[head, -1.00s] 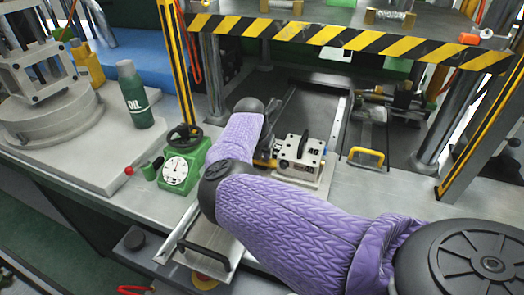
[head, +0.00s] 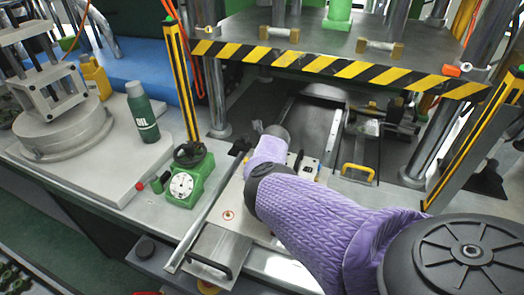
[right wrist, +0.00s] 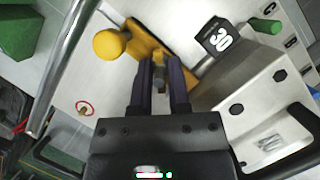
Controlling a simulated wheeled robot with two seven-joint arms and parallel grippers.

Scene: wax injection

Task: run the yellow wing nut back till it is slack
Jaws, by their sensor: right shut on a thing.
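The yellow wing nut (right wrist: 145,48) shows in the right wrist view as a yellow bar with a round yellow knob at its left end. It stands over a pale metal plate, beside a metal block marked 30. My right gripper (right wrist: 162,68) has its two dark purple fingers on either side of the bar's middle and is shut on it. A small grey piece shows between the fingers. The fingers cover part of the bar. In the head view my right forearm hides the wing nut and most of the metal block (head: 308,166). My left gripper is not in view.
A green dial gauge (head: 183,186) stands left of the plate, with a green oil bottle (head: 142,112) behind it. A striped press crossbar (head: 345,68) hangs above the work area. A yellow handle (head: 357,171) lies to the right. A metal plate with a black handle (head: 215,252) is in front.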

